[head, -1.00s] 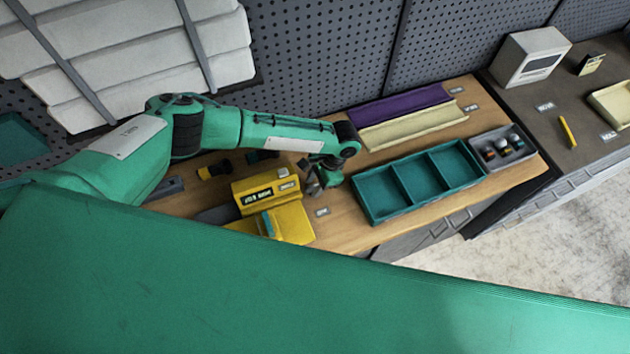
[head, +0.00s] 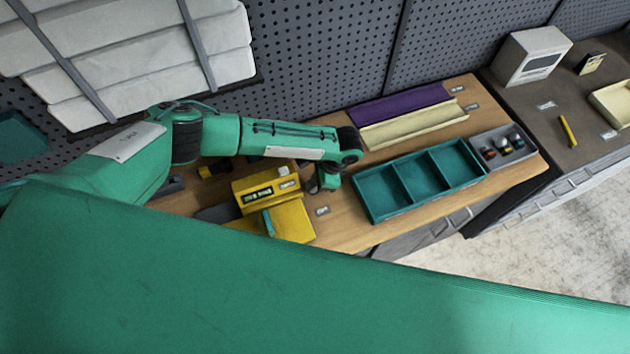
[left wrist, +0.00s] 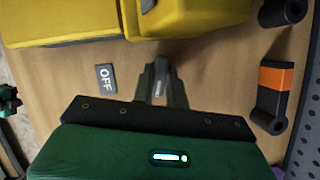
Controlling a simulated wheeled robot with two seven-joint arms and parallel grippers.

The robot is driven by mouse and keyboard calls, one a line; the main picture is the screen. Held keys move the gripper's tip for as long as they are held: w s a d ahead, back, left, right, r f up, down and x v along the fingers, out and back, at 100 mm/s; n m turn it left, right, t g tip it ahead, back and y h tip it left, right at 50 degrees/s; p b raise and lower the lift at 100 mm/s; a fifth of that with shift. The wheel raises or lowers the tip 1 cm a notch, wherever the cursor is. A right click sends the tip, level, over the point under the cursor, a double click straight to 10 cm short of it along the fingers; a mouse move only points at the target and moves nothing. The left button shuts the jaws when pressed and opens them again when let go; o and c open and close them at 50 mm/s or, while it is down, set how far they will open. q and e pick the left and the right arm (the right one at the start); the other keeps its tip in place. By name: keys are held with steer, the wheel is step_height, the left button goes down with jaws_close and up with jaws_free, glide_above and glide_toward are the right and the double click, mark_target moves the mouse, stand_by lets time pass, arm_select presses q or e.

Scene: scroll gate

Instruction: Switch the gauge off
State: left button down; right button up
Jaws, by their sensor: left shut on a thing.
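The yellow gauge (head: 288,217), a boxy unit with a dark display panel on top, stands on the wooden bench. Its yellow body (left wrist: 70,18) fills the top of the left wrist view. An OFF label (left wrist: 105,78) lies on the bench beside it and shows small in the head view (head: 322,211). My left gripper (left wrist: 160,85) is low over the bench, to the right of the gauge in the head view (head: 323,188). It is shut on a small grey piece; whether this belongs to the gauge I cannot tell. My right gripper is not in view.
A teal three-part tray (head: 420,182) and a grey tray with small round items (head: 503,148) stand to the right. Purple and cream channels (head: 405,108) lie behind. An orange-and-black item (left wrist: 271,92) lies near the gripper. Bare bench lies in front of the gripper.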

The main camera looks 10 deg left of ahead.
arm_select(q)
steer(key=m+t, duration=0.1)
steer(key=m, duration=0.2)
steer(key=m+t, duration=0.1)
steer(key=m, duration=0.2)
steer(key=shift+s+m, duration=0.15)
steer(key=shift+m, duration=0.15)
steer(key=m+t, duration=0.1)
steer(key=m, duration=0.2)
steer(key=shift+t+h, duration=0.3)
steer(key=shift+s+m+t+h, duration=0.1)
steer(key=shift+m+t+h, duration=0.35)
steer(key=shift+m, duration=1.35)
steer(key=c, duration=1.4)
jaws_free()
steer(key=shift+r, duration=0.15)
